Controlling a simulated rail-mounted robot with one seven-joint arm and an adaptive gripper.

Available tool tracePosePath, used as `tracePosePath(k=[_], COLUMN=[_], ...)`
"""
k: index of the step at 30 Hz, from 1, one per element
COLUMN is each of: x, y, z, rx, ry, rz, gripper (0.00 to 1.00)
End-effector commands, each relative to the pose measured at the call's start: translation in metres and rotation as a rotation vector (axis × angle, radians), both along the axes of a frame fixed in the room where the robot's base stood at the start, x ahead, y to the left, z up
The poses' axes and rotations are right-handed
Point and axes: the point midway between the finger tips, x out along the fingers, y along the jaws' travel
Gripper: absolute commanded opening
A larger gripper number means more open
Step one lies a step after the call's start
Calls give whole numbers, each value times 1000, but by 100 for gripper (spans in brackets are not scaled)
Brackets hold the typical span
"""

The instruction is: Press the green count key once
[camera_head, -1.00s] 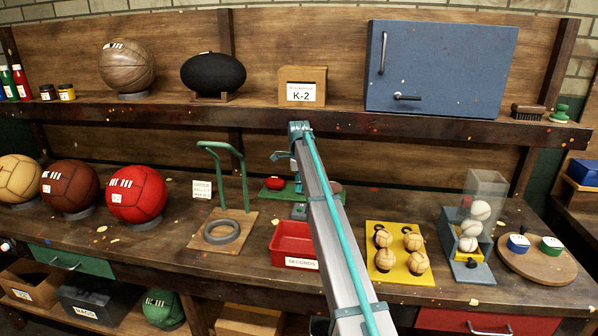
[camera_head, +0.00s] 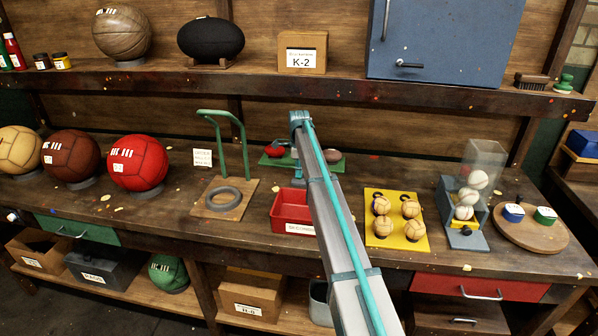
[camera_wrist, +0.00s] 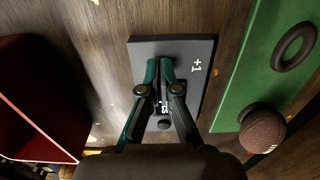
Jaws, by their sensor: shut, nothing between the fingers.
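A dark grey plate marked "+1" (camera_wrist: 202,80) lies on the wooden bench in the wrist view. My gripper (camera_wrist: 160,64) is over this plate with its dark green fingers together and nothing between them. The fingers cover the middle of the plate, and I cannot make out a green key there. A small dark round knob (camera_wrist: 164,124) shows between the finger links. I cannot tell whether the fingertips touch the plate.
A red tray (camera_head: 288,213) stands left of the plate. A green board (camera_wrist: 233,105) with a black ring and a brown ball (camera_wrist: 263,133) lies close on its right in the wrist view. A yellow board (camera_head: 384,238) with several balls is right of my arm.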

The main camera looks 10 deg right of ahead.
Motion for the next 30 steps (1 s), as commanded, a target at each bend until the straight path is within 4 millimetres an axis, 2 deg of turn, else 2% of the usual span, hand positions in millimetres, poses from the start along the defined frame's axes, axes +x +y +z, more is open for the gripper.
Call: tracePosePath(k=[4, 13, 17, 20, 30], x=[0, -1, -2, -2, 0], y=[0, 0, 0, 0, -1], z=[-17, -20, -16, -5, 62], rx=[0, 0, 0, 0, 0], ry=[1, 5, 6, 4, -9], rz=[0, 0, 0, 0, -1], gripper=[0, 0, 0, 0, 0])
